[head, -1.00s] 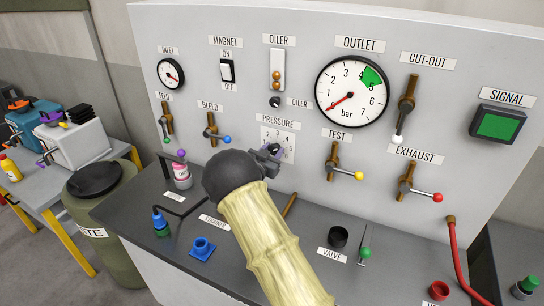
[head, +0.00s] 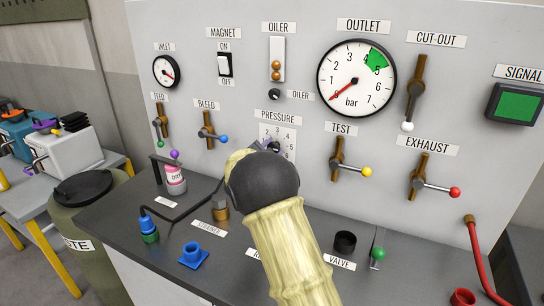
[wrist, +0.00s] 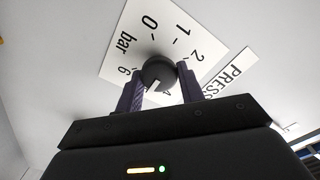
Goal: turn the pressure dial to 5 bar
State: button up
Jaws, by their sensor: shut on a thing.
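The pressure dial is a black knob (wrist: 157,68) with a white mark, on a white scale plate (wrist: 120,47) on the panel. In the wrist view my gripper (wrist: 160,77) has one finger on each side of the knob and is shut on it. The white mark points between the 4 and the 6; the fingers hide parts of the scale, so I cannot read it exactly. In the head view the scale plate (head: 287,133) shows under the PRESSURE label, its lower part and the fingers mostly hidden by my dark wrist.
The OUTLET gauge (head: 357,77) needle rests at the bottom left, by the zero end; its green band is near 4 to 5. The BLEED lever (head: 207,130) is left of the dial, the TEST lever (head: 338,158) right. A bench with fittings (head: 193,256) lies below.

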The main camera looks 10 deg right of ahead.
dwell(0.4)
jog(key=o, duration=1)
jog(key=b+v, duration=0.2)
jog(key=v, duration=1.5)
jog(key=shift+s+a+b, duration=0.15)
jog(key=shift+b, duration=0.25)
